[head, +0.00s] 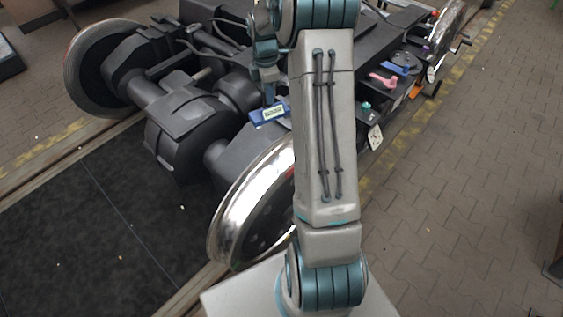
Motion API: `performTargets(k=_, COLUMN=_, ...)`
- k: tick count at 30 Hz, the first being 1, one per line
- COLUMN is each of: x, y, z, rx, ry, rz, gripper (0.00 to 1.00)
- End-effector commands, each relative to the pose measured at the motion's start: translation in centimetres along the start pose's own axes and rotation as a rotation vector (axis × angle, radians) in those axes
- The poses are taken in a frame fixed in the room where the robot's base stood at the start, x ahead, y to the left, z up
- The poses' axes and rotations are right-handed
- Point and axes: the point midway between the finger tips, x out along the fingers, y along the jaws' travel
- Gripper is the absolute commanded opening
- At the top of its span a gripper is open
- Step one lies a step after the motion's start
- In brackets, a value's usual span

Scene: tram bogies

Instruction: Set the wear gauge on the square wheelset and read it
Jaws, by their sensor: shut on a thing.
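My gripper (269,99) points down over the bogie and is shut on a blue gauge (268,114) with a pale display. The gauge is above the near wheelset, close to its axle housing, and my arm stands just to its right. I cannot tell whether it touches anything, and the display is too small to read. The near wheel (235,203) has a bright steel rim, with its right side hidden by my arm. Another wheel (91,68) stands at the upper left. I cannot tell which wheelset is the square one.
A dark bogie frame (385,50) carries a pink tool (382,81), a blue item (399,68) and a small teal item (366,106). A white tag (375,137) hangs at its side. A far wheel (446,30) stands upper right. Paved floor (470,190) at right is clear.

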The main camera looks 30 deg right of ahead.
Motion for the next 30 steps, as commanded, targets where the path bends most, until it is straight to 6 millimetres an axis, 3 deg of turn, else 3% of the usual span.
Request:
performTargets(k=6, x=-0.6, y=1.2, z=2.9, rx=-0.241, ry=0.006, rz=0.003, gripper=0.0)
performTargets(k=14, x=-0.4, y=0.8, z=3.7, rx=-0.343, ry=0.008, rz=0.002, gripper=0.0)
performTargets(k=30, x=5.1, y=-8.3, z=0.9, rx=-0.342, ry=0.008, rz=0.0, gripper=0.0)
